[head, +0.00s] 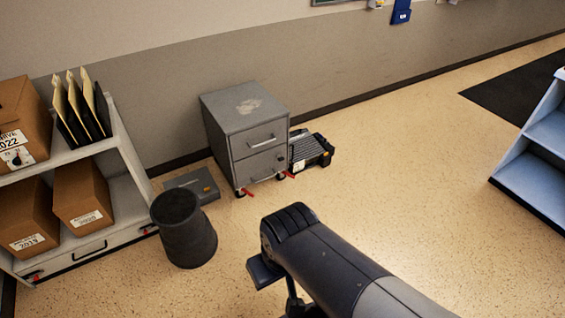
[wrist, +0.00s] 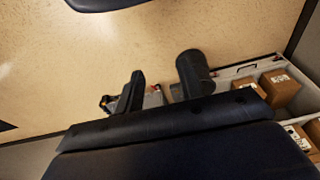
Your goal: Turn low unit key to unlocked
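A low grey drawer unit (head: 229,142) on casters stands against the wall in the head view. It has two drawers with bar handles. A small dark round spot, perhaps the lock (head: 281,157), shows at the right of the lower drawer front; the key and its angle are too small to tell. In the wrist view part of a grey thing, perhaps this unit (wrist: 153,99), shows between my fingers. My gripper (wrist: 162,82) has its dark fingers apart with nothing held, well short of the unit. In the head view my arm hides most of the gripper.
A black bin (head: 184,230) stands front left of the unit, with a flat grey box (head: 193,186) behind it. A black case (head: 311,150) lies right of the unit. A shelf (head: 128,194) with cartons is at left, a blue rack (head: 535,150) at right. Middle floor is clear.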

